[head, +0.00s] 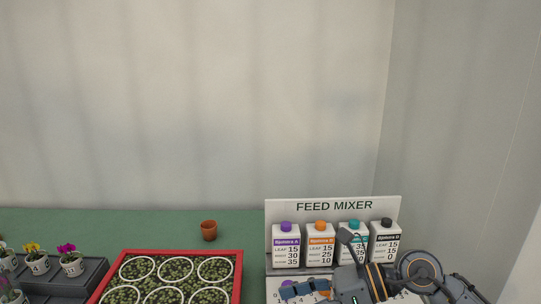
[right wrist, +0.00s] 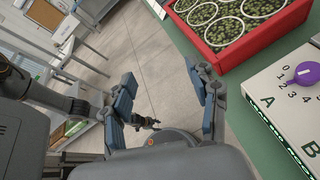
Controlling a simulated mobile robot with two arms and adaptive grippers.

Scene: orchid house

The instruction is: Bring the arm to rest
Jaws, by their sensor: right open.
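My right arm comes in at the lower right of the head view. Its gripper (head: 305,290) is in front of the feed mixer (head: 333,206), low at the picture's bottom edge. In the right wrist view the two blue-padded fingers of this gripper (right wrist: 165,100) stand wide apart with nothing between them, above the grey floor. A dark jointed arm of mine shows behind the left finger, with a small gripper-like end (right wrist: 148,122); its jaws are too small to read. No left arm shows in the head view.
The green bench (head: 130,222) carries a red tray (head: 238,272) of ringed plants, a terracotta pot (head: 209,230) and a dark stepped stand (head: 92,272) with potted orchids. Several labelled bottles stand on the mixer. The right wrist view shows open floor (right wrist: 150,60) and a purple knob (right wrist: 305,73).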

